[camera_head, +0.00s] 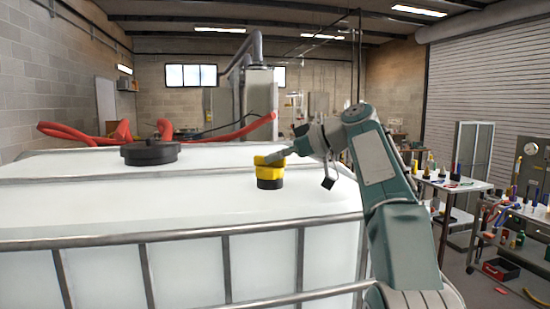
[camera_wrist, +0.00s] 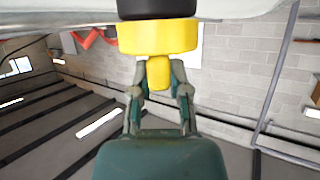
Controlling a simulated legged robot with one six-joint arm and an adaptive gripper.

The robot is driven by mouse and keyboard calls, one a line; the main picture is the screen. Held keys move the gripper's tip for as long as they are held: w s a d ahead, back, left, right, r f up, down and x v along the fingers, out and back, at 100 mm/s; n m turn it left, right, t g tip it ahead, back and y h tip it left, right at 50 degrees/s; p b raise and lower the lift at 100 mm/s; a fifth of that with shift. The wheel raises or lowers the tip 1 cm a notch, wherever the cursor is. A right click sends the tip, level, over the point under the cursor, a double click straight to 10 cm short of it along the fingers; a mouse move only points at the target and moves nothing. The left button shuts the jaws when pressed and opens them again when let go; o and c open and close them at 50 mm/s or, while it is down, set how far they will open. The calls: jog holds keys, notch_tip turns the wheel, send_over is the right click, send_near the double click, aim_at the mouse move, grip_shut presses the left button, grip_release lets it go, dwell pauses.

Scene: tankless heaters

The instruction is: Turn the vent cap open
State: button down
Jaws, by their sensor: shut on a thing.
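The vent cap (camera_head: 270,172) is yellow with a black base and stands on top of a white tank (camera_head: 120,215) near its right end. In the wrist view the yellow cap (camera_wrist: 158,38) shows upside down, with a yellow tab (camera_wrist: 159,74) projecting toward my gripper. My gripper (camera_head: 288,155) reaches the cap from the right. In the wrist view my gripper (camera_wrist: 160,80) has its two fingers on either side of the yellow tab and is shut on it. The fingertips are partly hidden against the tab.
A black lid (camera_head: 150,152) sits on the tank to the left, with red hoses (camera_head: 215,135) behind it. A metal rail cage (camera_head: 180,236) runs along the tank's front. Tables with tools (camera_head: 455,183) stand at the right. The tank top around the cap is clear.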

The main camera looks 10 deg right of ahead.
jog(key=shift+f+g, duration=0.15)
jog(key=shift+g, duration=0.25)
dwell(0.3)
jog(key=c, duration=0.6)
grip_release()
jog(key=shift+w, duration=0.15)
jog(key=shift+d, duration=0.1)
jog(key=shift+s+d, duration=0.2)
jog(key=s+d, duration=0.2)
jog(key=d, duration=0.2)
jog(key=s+d, duration=0.2)
jog(key=d, duration=0.2)
jog(key=s+d+r, duration=0.1)
jog(key=s+d, duration=0.2)
jog(key=d, duration=0.1)
jog(key=shift+d, duration=0.25)
